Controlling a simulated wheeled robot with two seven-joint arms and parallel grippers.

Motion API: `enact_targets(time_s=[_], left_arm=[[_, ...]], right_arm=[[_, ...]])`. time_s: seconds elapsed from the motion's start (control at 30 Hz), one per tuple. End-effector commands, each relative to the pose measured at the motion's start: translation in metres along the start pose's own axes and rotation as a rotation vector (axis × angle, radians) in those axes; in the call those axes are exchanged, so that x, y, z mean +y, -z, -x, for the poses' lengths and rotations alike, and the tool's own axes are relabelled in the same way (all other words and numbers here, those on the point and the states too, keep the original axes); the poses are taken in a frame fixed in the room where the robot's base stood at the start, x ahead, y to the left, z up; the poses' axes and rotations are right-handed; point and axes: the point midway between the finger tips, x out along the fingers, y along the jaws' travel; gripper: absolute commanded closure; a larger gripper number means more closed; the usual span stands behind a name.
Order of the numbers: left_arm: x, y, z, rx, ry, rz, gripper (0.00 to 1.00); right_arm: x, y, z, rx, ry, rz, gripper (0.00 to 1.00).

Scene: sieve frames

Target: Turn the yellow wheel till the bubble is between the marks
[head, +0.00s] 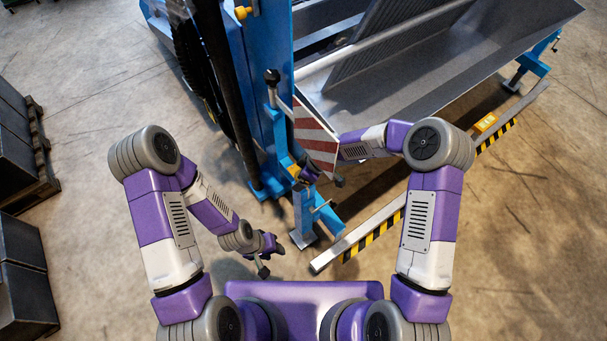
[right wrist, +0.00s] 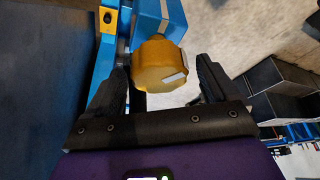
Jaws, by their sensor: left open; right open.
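The yellow wheel (right wrist: 160,68) shows in the right wrist view as a faceted knob with pale patches, beside a blue part. My right gripper (right wrist: 163,82) is open, with one black finger on each side of the wheel and a gap to each. In the head view the wheel (head: 295,171) is a small yellow spot on the blue stand, mostly hidden by my right gripper (head: 308,173). My left gripper (head: 271,257) is open and empty over the floor, left of the stand. No bubble or marks can be made out.
A grey trough (head: 430,70) on blue legs fills the upper right. A rail with black and yellow stripes (head: 384,233) runs below it, with a small yellow piece (head: 486,123) on it. A red-and-white board (head: 315,138) stands by the right gripper. Dark boxes (head: 22,270) stand left.

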Motion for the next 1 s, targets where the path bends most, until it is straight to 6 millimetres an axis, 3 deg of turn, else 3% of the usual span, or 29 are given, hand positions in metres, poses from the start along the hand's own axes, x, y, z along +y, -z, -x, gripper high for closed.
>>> enact_targets(time_s=[0.3,0.43,0.87,1.0], left_arm=[[0.007,-0.001,0.02,0.0,0.0,0.0,0.57],[0.009,-0.001,0.024,0.0,0.0,0.0,0.57],[0.009,-0.001,0.025,0.0,0.0,0.0,0.57],[0.009,-0.001,0.025,0.0,0.0,0.0,0.57]], right_arm=[[0.001,0.001,0.054,0.002,-0.003,-0.002,0.13],[0.001,0.001,0.068,0.0,-0.001,-0.001,0.13],[-0.002,-0.001,0.071,0.001,0.004,-0.009,0.13],[-0.024,-0.019,0.057,0.011,0.061,-0.136,0.13]])
